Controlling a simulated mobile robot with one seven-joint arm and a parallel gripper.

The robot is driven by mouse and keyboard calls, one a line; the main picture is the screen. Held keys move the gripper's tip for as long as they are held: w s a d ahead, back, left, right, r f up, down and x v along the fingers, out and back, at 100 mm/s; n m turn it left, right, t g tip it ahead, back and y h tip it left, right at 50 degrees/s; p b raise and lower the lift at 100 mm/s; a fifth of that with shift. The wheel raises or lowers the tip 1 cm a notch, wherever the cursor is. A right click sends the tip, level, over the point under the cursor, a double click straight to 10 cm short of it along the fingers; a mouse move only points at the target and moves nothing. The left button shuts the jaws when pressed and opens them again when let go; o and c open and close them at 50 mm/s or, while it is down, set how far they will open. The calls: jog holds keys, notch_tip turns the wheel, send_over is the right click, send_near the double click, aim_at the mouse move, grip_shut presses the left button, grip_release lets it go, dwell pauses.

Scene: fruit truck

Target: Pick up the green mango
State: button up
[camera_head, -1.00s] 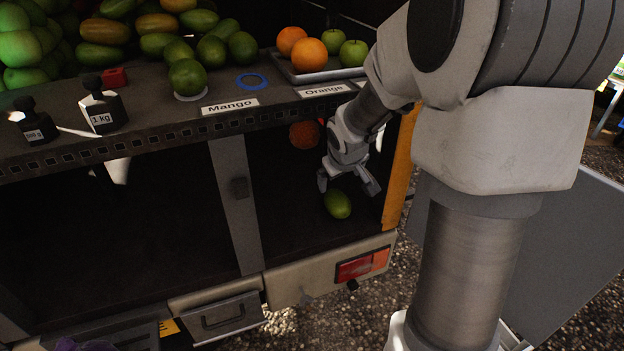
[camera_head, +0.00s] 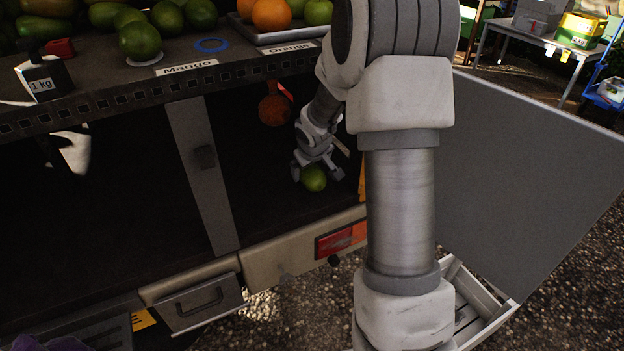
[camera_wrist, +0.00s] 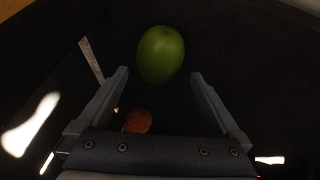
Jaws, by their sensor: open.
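The green mango (camera_head: 314,180) lies on the dark floor of the truck's lower compartment, near its front edge. My gripper (camera_head: 316,174) is open and points down at it from just above. In the wrist view the mango (camera_wrist: 161,54) shows whole, ahead of and between the lines of my open fingers (camera_wrist: 158,74), with nothing between them. I cannot tell whether the fingertips reach down beside it.
Above is a shelf (camera_head: 120,98) with more mangoes (camera_head: 140,40), oranges (camera_head: 271,14) and green apples. An orange-red round thing (camera_head: 274,110) is inside the compartment behind my gripper. A grey post (camera_head: 203,170) stands to the left. The truck's rear edge (camera_head: 290,250) is in front.

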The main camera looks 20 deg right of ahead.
aim_at(312, 171)
jog(key=b+x, duration=0.1)
jog(key=x, duration=0.3)
jog(key=shift+d+f+b, duration=0.25)
jog(key=shift+f+b, duration=0.05)
jog(key=shift+b, duration=0.05)
jog(key=shift+w+r, duration=0.1)
jog(key=c, duration=0.8)
jog(key=shift+o, duration=0.2)
jog(key=shift+r, duration=0.1)
